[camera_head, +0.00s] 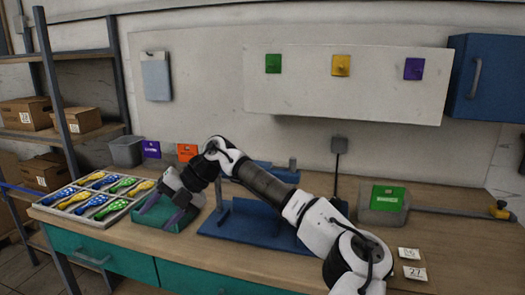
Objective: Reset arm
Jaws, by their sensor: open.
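My arm reaches from the lower right across the workbench (420,258) toward the left. My gripper (160,212) points down at the left end of the arm, over a green-teal tray (180,222) beside the balloon tray. Its dark fingers are apart. I cannot tell whether the fingers touch the green-teal tray, and nothing is seen between them. A blue stand (225,228) is partly hidden behind my arm.
Two number cards (414,273) lie at front right. A grey bin (126,151) and purple and orange cards (187,152) stand at the back. Shelves with cartons are left.

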